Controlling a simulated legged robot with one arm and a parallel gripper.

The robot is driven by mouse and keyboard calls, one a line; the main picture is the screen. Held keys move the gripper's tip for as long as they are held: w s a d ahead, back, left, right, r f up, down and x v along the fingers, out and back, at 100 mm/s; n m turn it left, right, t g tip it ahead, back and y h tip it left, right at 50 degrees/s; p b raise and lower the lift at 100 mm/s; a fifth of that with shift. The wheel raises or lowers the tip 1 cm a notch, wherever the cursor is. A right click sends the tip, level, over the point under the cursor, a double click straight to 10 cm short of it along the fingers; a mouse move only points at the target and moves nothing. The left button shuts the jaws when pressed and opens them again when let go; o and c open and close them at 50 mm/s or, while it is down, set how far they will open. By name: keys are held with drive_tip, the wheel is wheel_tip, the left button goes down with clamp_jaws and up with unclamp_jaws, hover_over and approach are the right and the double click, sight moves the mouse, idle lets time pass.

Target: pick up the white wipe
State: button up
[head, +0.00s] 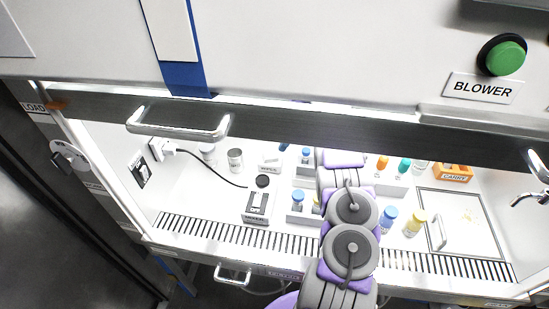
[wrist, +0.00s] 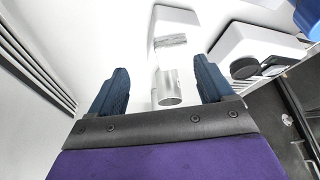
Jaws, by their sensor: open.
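I cannot pick out the white wipe for certain in either view. In the wrist view my gripper (wrist: 165,88) is open, with its two dark blue fingers apart. Between and beyond them are a grey metal cylinder (wrist: 170,90) and a long white shape (wrist: 175,25) against a white surface. I cannot tell whether the white shape is the wipe. Nothing is visibly clamped by the fingers. In the head view my arm reaches into the hood and hides the gripper and part of the bench.
A mixer (head: 258,207) sits left of my arm, near the slotted front grille (head: 220,232). Blue-capped (head: 388,218) and yellow-capped (head: 414,223) bottles stand right of it. An orange box (head: 453,173) is at back right. The sash (head: 300,118) crosses above. Bench left of the mixer is fairly clear.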

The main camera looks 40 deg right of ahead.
sight(271, 154)
drive_tip(key=shift+a+f, duration=0.35)
drive_tip(key=shift+f, duration=0.05)
drive_tip(key=a, duration=0.2)
drive_tip(key=a+f+b, duration=0.1)
drive_tip(key=a, duration=0.1)
drive_tip(key=shift+a, duration=0.35)
drive_tip(key=f, duration=0.1)
drive_tip(key=d+f+b, duration=0.1)
drive_tip(key=d+f, duration=0.1)
drive_tip(key=shift+w+f, duration=0.25)
drive_tip(key=shift+f, duration=0.15)
drive_tip(key=shift+s+d, duration=0.1)
drive_tip(key=shift+d, duration=0.1)
drive_tip(key=shift+a+r, duration=0.2)
drive_tip(key=shift+a, duration=0.95)
drive_tip(key=c, duration=0.4)
drive_tip(key=shift+d, duration=0.2)
drive_tip(key=c, duration=0.3)
drive_tip(key=shift+d+f, duration=0.1)
drive_tip(key=shift+d, duration=0.35)
drive_tip(key=c, duration=0.3)
drive_tip(key=shift+c, duration=0.8)
drive_tip(key=shift+a, duration=0.2)
drive_tip(key=shift+c, duration=0.2)
drive_tip(key=shift+a+r, duration=0.1)
drive_tip(key=shift+r, duration=0.5)
wheel_tip(271, 154, up, 9)
drive_tip(key=p, duration=0.2)
drive_tip(key=shift+p, duration=0.3)
